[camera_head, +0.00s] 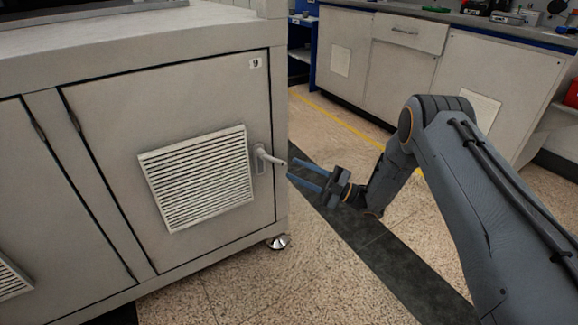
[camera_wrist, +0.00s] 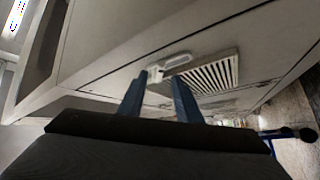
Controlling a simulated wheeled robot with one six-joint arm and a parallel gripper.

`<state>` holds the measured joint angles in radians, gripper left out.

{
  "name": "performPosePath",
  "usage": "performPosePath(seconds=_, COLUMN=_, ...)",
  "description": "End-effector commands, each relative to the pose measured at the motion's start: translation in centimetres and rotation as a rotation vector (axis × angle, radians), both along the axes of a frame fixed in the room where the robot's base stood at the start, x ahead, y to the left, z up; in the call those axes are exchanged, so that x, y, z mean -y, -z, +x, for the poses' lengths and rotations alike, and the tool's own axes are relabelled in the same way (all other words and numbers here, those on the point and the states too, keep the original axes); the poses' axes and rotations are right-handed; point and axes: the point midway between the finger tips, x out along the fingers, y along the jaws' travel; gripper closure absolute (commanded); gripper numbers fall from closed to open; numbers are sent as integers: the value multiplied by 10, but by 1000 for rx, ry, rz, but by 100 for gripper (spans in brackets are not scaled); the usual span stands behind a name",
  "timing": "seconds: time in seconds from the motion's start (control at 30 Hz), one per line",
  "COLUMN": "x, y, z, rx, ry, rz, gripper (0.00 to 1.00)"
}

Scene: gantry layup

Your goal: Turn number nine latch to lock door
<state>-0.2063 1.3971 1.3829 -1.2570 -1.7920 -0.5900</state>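The number nine door (camera_head: 100,105) is a grey cabinet door with a "9" label (camera_head: 256,63) at its upper right and a louvred vent (camera_head: 198,178). It looks closed. Its latch (camera_head: 268,157) is a pale lever on the door's right edge, sticking out and pointing right and slightly down. My gripper (camera_head: 289,170) has blue fingers and is just right of the lever's tip. In the wrist view, the two fingers (camera_wrist: 158,95) are apart with a gap between them, and the latch (camera_wrist: 168,66) shows ahead of them. I cannot tell whether a finger touches the lever.
Another cabinet door (camera_head: 18,190) is on the left. A metal foot (camera_head: 277,242) stands under the cabinet's right corner. Counter cabinets (camera_head: 400,65) stand at the back. The speckled floor (camera_head: 310,270) between them is open, with a dark strip (camera_head: 345,230) and a yellow line.

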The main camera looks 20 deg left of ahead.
Motion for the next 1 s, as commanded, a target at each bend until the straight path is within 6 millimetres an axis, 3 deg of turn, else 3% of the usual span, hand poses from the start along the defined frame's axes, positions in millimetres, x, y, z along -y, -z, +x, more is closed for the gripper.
performPosePath(seconds=0.33, x=5, y=2, z=0, rx=0, ry=0, rz=0, gripper=69)
performPosePath(seconds=0.5, x=4, y=-6, z=1, rx=-56, ry=-4, rz=-26, gripper=98)
performPosePath(seconds=0.57, x=3, y=-16, z=2, rx=-127, ry=-9, rz=-56, gripper=100)
performPosePath(seconds=0.77, x=5, y=-56, z=5, rx=-555, ry=2, rz=-204, gripper=100)
performPosePath(seconds=1.0, x=26, y=-99, z=-2, rx=-1165, ry=124, rz=-315, gripper=100)
